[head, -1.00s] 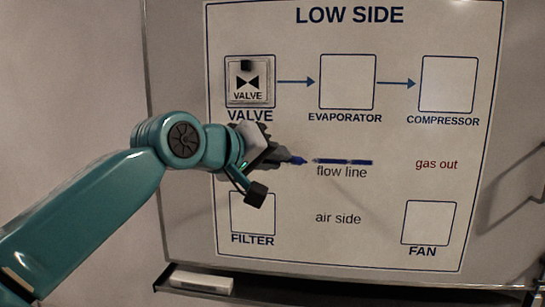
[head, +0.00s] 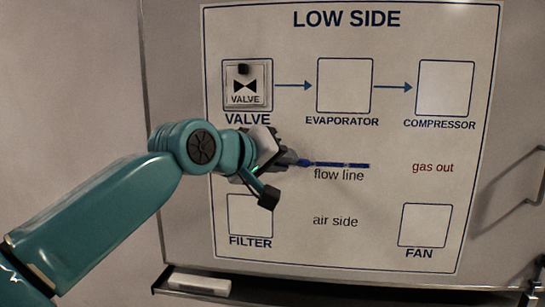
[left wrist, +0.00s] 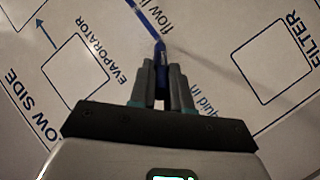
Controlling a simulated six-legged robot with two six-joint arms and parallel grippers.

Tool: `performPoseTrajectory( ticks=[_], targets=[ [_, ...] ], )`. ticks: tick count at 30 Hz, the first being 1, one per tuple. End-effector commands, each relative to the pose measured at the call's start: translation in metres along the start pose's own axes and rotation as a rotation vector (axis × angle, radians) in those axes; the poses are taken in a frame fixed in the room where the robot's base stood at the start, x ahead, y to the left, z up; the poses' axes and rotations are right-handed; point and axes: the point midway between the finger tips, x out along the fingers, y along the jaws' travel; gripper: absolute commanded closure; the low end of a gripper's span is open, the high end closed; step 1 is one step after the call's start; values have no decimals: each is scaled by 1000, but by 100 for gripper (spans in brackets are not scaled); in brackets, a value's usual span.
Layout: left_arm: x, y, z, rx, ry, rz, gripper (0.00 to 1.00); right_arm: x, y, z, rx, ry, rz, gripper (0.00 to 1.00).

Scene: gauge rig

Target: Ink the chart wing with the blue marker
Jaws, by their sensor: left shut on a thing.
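The chart wing (head: 390,235) is an upright pale panel headed LOW SIDE, with printed boxes, arrows and labels. A blue stroke (head: 345,165) lies above the words "flow line"; it also shows in the left wrist view (left wrist: 141,14). My left gripper (head: 286,159) is shut on the blue marker (head: 304,162), which points right, its tip at or very near the stroke's left end. In the left wrist view the marker (left wrist: 159,50) sticks out between the fingers (left wrist: 162,85). I cannot tell whether the tip touches the panel. My right gripper is not in view.
A VALVE tile (head: 246,84) sits in the top-left box. The evaporator, compressor, filter and fan boxes are empty. A dark ledge (head: 300,290) runs below the panel, with a white block (head: 199,284) on its left end.

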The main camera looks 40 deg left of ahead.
Motion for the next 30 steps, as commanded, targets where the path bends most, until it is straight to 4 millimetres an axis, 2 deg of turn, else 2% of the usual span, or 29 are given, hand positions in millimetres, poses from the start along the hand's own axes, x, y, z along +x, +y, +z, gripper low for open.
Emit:
performPoseTrajectory(
  ticks=[3,11,18,30],
  targets=[
    [5,9,6,1,-2,2,100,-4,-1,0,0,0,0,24],
    [10,16,12,1,-2,0,100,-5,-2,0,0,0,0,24],
    [22,32,24,1,-3,2,100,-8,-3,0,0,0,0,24],
    [34,48,36,1,-2,2,100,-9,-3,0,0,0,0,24]
  ],
)
